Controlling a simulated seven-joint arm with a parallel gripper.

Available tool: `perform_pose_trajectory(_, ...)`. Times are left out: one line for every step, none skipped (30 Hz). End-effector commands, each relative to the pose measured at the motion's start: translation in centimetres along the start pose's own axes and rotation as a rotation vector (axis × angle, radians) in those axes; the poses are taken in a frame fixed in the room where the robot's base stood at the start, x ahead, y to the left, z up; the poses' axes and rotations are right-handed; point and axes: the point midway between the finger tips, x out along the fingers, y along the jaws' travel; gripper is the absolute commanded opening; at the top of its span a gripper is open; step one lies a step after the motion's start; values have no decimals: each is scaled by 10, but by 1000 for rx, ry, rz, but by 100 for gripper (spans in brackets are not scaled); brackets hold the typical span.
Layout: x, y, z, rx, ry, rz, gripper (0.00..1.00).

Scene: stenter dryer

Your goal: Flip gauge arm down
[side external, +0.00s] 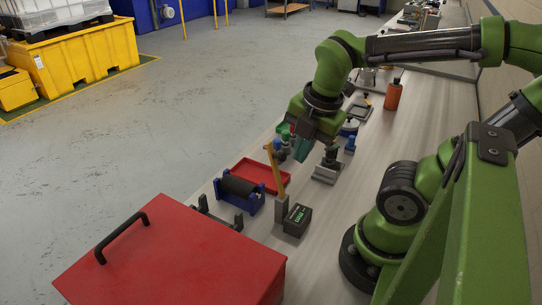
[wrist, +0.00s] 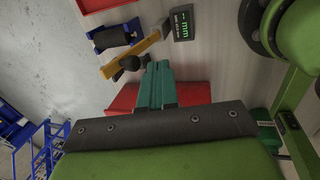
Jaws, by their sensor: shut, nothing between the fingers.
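The gauge is a dark box with a green "mm" display (side external: 297,218), near the front of the bench in the side view. It also shows at the top of the wrist view (wrist: 185,24). Its yellow arm (side external: 278,175) stands up, slightly tilted, from a grey post (side external: 281,206). In the wrist view the yellow arm (wrist: 146,45) has a dark round knob (wrist: 131,63) near its free end. My gripper (side external: 300,150) is shut and empty, with teal fingers, beyond and to the right of the arm's top. In the wrist view the fingertips (wrist: 158,66) appear close to the knob; contact cannot be told.
A blue cradle with a black roller (side external: 238,193) and a red tray (side external: 247,168) lie left of the gauge. A large red box (side external: 180,255) with a black handle fills the foreground. Several small fixtures stand behind, with an orange bottle (side external: 393,95).

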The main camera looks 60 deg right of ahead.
Motion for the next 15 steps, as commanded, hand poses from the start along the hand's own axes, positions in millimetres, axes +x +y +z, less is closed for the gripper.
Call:
perform_pose_trajectory(4, 5, 0, 2, 0, -6, 0)
perform_pose_trajectory(6, 7, 0, 1, 1, -5, 0)
perform_pose_trajectory(8, 10, 0, 1, 0, -5, 0)
perform_pose_trajectory(9, 13, 0, 0, 0, -3, 0)
perform_pose_trajectory(10, 15, 0, 0, 0, -3, 0)
perform_pose_trajectory(11, 16, 0, 1, 0, -3, 0)
perform_pose_trajectory(11, 18, 0, 0, 0, -2, 0)
perform_pose_trajectory(12, 19, 0, 0, 0, -1, 0)
perform_pose_trajectory(12, 20, 0, 0, 1, -1, 0)
perform_pose_trajectory(12, 20, 0, 0, 1, 0, 0)
perform_pose_trajectory(13, 20, 0, 0, 1, 0, 0)
perform_pose_trajectory(13, 20, 0, 0, 1, 0, 0)
perform_pose_trajectory(13, 20, 0, 0, 1, 0, 0)
perform_pose_trajectory(13, 20, 0, 0, 1, 0, 0)
perform_pose_trajectory(13, 20, 0, 0, 1, 0, 0)
